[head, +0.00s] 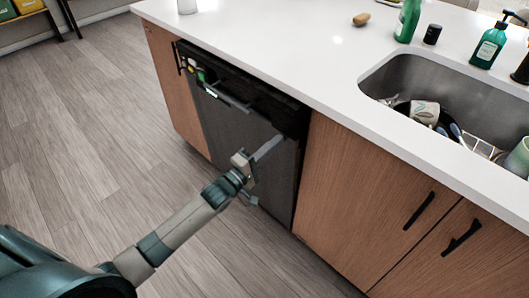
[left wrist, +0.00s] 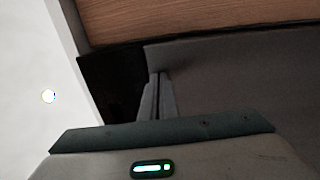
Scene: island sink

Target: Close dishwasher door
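The dishwasher door (head: 235,125) is a dark grey panel under the white counter, between wooden cabinet fronts. It stands upright or nearly so, with a bar handle (head: 228,97) near its top. A dark band shows between its top and the counter; I cannot tell whether it is fully flush. My left gripper (head: 268,147) is in front of the door's right part, its fingers pointing at it. In the left wrist view the fingers (left wrist: 158,98) are together and empty, close to the dark panel (left wrist: 235,85); contact is unclear. My right gripper is out of view.
The white counter (head: 300,60) overhangs the door. A sink (head: 430,75) with dishes is at the right, with green bottles behind it. Cabinets with black handles (head: 419,210) stand right of the door. The wooden floor (head: 75,110) at left is clear.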

